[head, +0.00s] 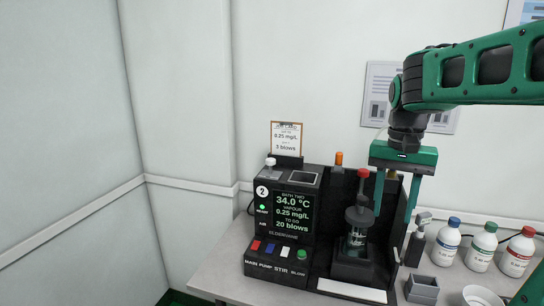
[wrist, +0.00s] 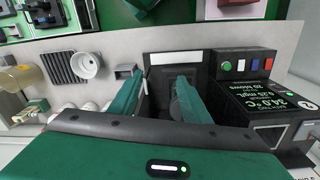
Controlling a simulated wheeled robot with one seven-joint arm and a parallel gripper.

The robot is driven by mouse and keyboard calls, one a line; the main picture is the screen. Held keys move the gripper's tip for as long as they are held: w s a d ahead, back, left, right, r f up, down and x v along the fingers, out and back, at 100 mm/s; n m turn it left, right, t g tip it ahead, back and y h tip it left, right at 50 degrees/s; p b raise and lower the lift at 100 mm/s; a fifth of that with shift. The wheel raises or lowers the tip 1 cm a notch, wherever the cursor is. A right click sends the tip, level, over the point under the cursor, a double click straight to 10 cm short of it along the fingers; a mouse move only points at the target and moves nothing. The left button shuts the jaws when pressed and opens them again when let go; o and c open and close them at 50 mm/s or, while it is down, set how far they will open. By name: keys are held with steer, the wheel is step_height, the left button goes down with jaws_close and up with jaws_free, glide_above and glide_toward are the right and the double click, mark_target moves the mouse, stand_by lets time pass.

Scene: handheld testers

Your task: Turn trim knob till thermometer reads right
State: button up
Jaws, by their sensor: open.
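A black bath unit (head: 285,215) marked 2 stands on the bench. Its display (head: 293,211) reads bath two 34.0 °C, vapour 0.25 mg/L, to go 20 blows; it also shows upside down in the wrist view (wrist: 258,103). No knob is labelled as trim: a white knob (head: 270,163) tops the unit's left, an orange cap (head: 339,159) and a red knob (head: 363,173) stand to the right. A dark-lidded jar (head: 357,238) is below the red knob. My gripper (head: 391,218) is open, pointing down right of the jar, with nothing visibly held. I see no separate thermometer.
Red, blue, white and green buttons (head: 278,251) line the unit's front. A clipboard card (head: 286,138) stands behind. Blue-, green- and red-capped bottles (head: 483,247), a grey box (head: 421,290) and a white dish (head: 484,296) occupy the bench at right.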

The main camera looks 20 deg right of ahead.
steer(key=w+a+r+m, duration=0.1)
steer(key=w+r, duration=0.4)
steer(key=w, duration=0.3)
step_height(320, 180, up, 9)
steer(key=m, duration=0.6)
glide_above(271, 159)
step_height(271, 159, down, 10)
steer(key=shift+f, duration=0.25)
steer(key=c, duration=1)
steer(key=shift+d, duration=0.15)
steer(key=shift+c, duration=0.2)
steer(key=shift+n, duration=0.4)
